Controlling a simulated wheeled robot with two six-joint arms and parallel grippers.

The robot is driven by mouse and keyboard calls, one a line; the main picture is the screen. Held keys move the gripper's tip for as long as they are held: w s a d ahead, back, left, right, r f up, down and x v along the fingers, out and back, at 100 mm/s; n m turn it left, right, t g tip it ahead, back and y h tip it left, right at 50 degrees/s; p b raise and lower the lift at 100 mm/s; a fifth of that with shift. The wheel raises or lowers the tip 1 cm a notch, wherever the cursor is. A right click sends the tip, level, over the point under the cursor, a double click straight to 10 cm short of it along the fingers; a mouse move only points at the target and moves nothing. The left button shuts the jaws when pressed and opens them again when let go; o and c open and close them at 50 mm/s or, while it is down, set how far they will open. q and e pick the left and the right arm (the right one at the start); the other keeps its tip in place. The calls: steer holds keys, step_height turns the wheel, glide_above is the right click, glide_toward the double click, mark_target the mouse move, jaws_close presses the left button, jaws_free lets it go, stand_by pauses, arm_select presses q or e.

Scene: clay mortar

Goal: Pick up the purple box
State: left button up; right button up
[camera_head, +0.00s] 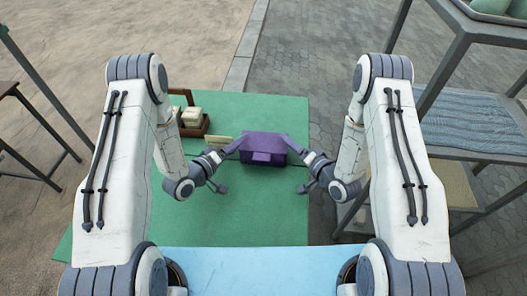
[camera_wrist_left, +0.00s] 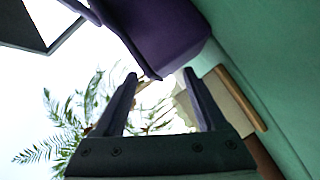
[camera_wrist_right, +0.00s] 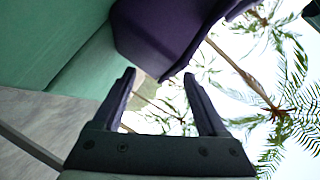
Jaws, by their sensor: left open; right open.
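The purple box (camera_head: 264,147) sits on the green table (camera_head: 255,215), with a lid and a latch-like front piece. My left gripper (camera_head: 230,165) is at the left of the box, and my right gripper (camera_head: 304,170) is at its right. In the left wrist view the box (camera_wrist_left: 165,35) lies beyond the open, empty fingers (camera_wrist_left: 158,80). In the right wrist view the box (camera_wrist_right: 165,35) also lies beyond the open, empty fingers (camera_wrist_right: 158,82). Neither gripper holds the box. I cannot tell whether any fingertip touches it.
A brown wooden holder (camera_head: 204,127) with pale blocks (camera_head: 192,116) stands left of the box, and a small tan card-like piece (camera_head: 218,141) is close to the box's left side. A metal shelf (camera_head: 470,125) stands at the right. The table in front of the box is clear.

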arm_select(q)
jaws_close()
arm_select(e)
jaws_close()
arm_select(q)
steer(key=shift+s+d, duration=0.1)
arm_select(e)
steer(key=shift+s+a, duration=0.1)
